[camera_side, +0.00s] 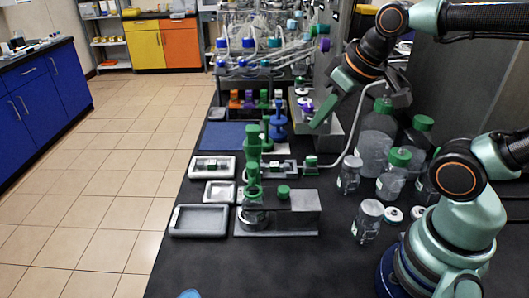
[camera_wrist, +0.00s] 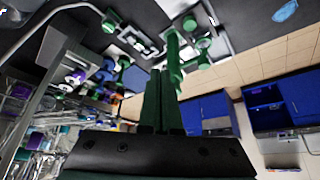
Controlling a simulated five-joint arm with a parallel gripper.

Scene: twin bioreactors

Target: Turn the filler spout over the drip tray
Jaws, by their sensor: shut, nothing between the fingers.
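The filler (camera_side: 253,170) is a tall green fixture on a grey base near the table's left edge in the side view. In the wrist view a green column (camera_wrist: 174,55) that looks like it rises just beyond my fingers. I cannot tell its spout apart clearly. Several shallow grey trays lie to its left, one at the front (camera_side: 198,221), and I cannot tell which is the drip tray. My gripper (camera_side: 318,122) is shut and empty, above the table to the upper right of the filler in the side view. Its green fingers also show together in the wrist view (camera_wrist: 160,78).
Glass bottles with green caps (camera_side: 378,130) and small jars (camera_side: 368,220) stand to the right of the filler. Tubing and blue-capped glassware (camera_side: 270,45) crowd the back. A blue mat (camera_side: 222,136) lies behind the trays. The table's front is mostly clear.

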